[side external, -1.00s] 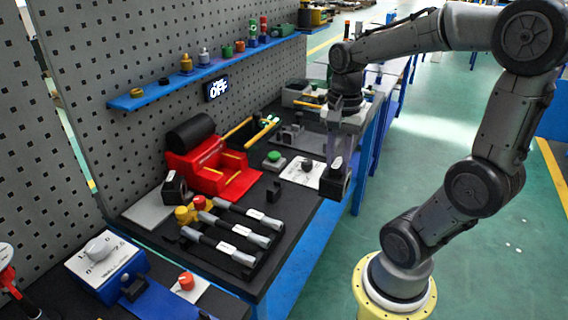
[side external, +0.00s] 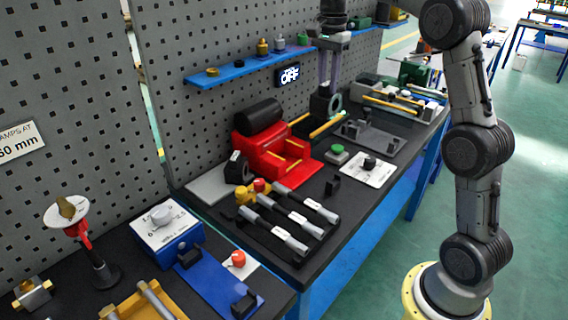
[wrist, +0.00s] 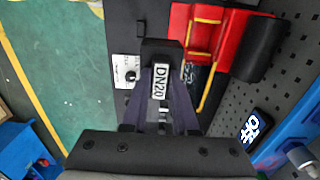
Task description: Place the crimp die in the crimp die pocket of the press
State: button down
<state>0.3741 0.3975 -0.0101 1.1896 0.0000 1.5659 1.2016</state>
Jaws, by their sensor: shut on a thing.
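My gripper (side external: 327,84) is shut on a black crimp die (side external: 325,104), a block with a round opening. In the wrist view the die (wrist: 161,50) shows a white "DN20" label and sits between my gripper's fingers (wrist: 163,92). The red press (side external: 270,146) with a black cylinder stands left of the held die in the side view and at the upper right in the wrist view (wrist: 236,38). Its red front bed has yellow strips; I cannot make out the pocket clearly. The die appears apart from the press, above the bench.
Another black die-like block (side external: 237,168) stands left of the press. Several grey-handled tools (side external: 290,240) lie in front. Yellow rods (side external: 327,126) and a grey fixture plate (side external: 372,137) are near the die. A blue shelf (side external: 235,73) runs along the pegboard.

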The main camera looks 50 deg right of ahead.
send_over(284, 139)
jog(key=s+a, duration=0.3)
jog(key=s, duration=0.1)
notch_tip(284, 139, down, 2)
jog(key=f, duration=1.2)
jog(key=w+f, duration=0.1)
jog(key=f, duration=0.5)
jog(key=shift+a+f, duration=0.25)
jog(key=shift+a, duration=0.15)
jog(key=shift+f, duration=0.2)
jog(key=c, duration=1)
grip_release()
jog(key=shift+s, duration=0.1)
jog(key=shift+o, duration=0.2)
